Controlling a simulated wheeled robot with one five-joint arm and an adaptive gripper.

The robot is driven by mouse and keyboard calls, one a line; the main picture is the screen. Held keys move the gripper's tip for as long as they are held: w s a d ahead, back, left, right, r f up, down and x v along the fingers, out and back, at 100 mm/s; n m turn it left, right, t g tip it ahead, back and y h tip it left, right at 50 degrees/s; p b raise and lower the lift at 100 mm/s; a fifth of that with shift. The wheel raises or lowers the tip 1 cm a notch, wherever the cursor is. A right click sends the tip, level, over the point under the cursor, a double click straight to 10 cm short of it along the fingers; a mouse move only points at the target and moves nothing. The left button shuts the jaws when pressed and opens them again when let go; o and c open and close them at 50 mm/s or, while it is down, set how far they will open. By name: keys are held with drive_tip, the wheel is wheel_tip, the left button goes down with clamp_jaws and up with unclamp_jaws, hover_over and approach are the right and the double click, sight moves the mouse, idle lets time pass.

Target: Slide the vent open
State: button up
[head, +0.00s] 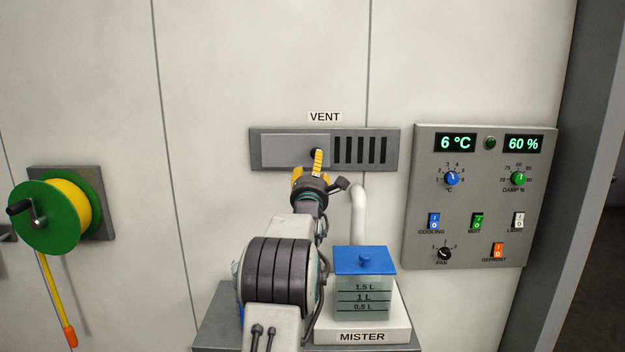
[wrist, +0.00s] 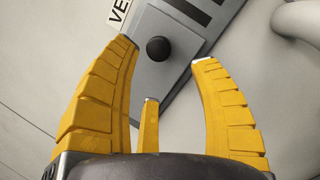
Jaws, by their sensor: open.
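The vent (head: 261,134) is a grey panel on the wall under a VENT label. Its slide plate (head: 290,150) covers the left part, and several dark slots (head: 360,150) show open at the right. A round black knob (wrist: 158,48) sits on the plate; in the head view it is partly hidden behind my gripper (head: 317,158). In the wrist view my gripper (wrist: 165,55) is open, its yellow fingers spread to the left and right of the knob. The knob lies between and slightly beyond the fingertips, and I see no contact.
A control panel (head: 480,200) with displays, dials and switches is on the wall at the right. A mister (head: 363,335) with a blue-lidded tank and a white pipe (head: 358,215) stands below the vent. A green hose reel (head: 45,215) hangs at the left.

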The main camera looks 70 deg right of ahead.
drive_tip(key=shift+v, duration=2.15)
